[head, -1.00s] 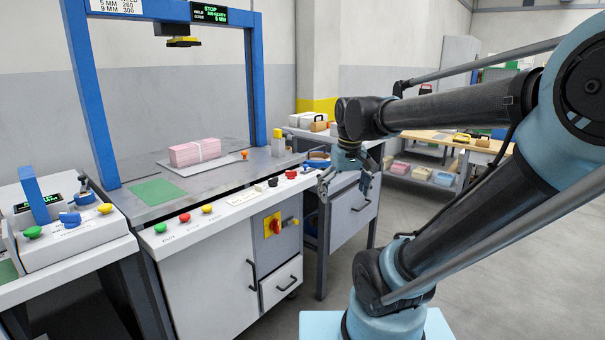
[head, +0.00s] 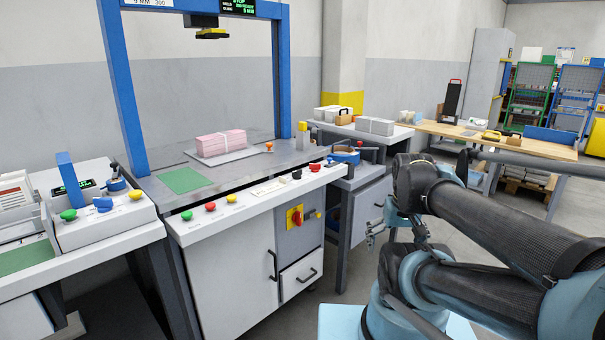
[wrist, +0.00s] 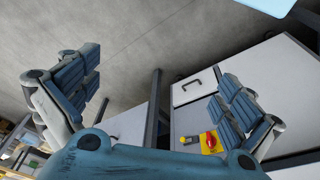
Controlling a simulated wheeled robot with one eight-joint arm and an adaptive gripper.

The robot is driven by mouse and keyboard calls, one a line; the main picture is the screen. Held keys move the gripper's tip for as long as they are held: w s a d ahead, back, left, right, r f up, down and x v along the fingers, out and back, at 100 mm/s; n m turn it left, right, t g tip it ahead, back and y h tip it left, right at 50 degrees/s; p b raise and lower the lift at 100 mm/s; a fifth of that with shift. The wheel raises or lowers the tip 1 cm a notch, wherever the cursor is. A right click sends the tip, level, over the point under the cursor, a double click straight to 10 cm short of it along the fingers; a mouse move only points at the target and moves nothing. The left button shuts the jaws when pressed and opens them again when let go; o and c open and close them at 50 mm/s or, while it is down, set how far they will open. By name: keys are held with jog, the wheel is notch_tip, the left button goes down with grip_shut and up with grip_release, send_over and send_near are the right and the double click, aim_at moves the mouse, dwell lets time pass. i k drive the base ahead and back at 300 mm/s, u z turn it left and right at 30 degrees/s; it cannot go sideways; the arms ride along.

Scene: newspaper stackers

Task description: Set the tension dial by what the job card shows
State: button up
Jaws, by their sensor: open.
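The strapping machine has a blue arch (head: 125,90) over a grey top. A chart sign (head: 150,3) on the arch is cut off at the top, showing "9 MM 300". A green-text display (head: 238,7) hangs beside it. My gripper (head: 376,237) is open and empty, right of the machine; its spread fingers show in the wrist view (wrist: 160,95).
A pink strapped bundle (head: 220,143) lies on the machine top near a green pad (head: 186,180). A red switch on a yellow plate (head: 296,217) is on the cabinet front, also in the wrist view (wrist: 209,141). A smaller control box (head: 100,215) stands left.

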aim_at(296, 175)
jog(key=z, duration=0.55)
jog(key=k, duration=1.2)
jog(key=z, duration=0.45)
jog(key=i, duration=1.35)
jog(key=u, duration=0.8)
jog(key=i, duration=0.35)
jog(key=u, duration=0.2)
